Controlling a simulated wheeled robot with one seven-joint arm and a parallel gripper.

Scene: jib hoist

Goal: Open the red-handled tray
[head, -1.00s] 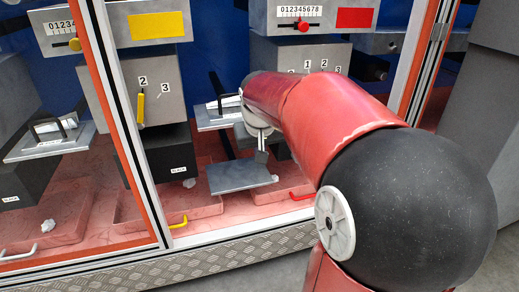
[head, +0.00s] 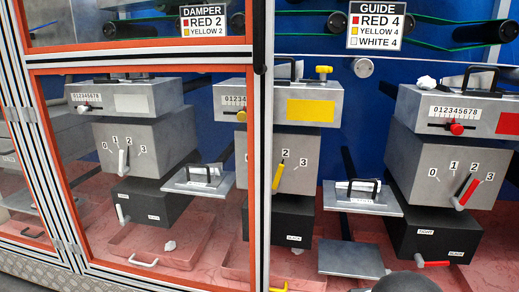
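The tray's red pull handle is not in this head view; the lower right edge and my arm cut off the place below the right-hand machine. Reddish surface (head: 492,262) shows beside that machine's black box, but I cannot tell how much of it is the tray. A red-handled lever (head: 432,264) sits on the black box (head: 432,240), between the LIGHT and BLACK labels. Another red-gripped lever (head: 467,192) points between 2 and 3 on the grey box above. My gripper is out of view; only a dark rounded part of my arm shows at the bottom edge.
A white-handled tray (head: 143,262) lies at left, and a yellow tray handle (head: 279,288) at the bottom middle. Orange-edged frame panels and a pale post (head: 264,150) stand in front at left and middle. A grey plate (head: 350,258) juts out left of the black box.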

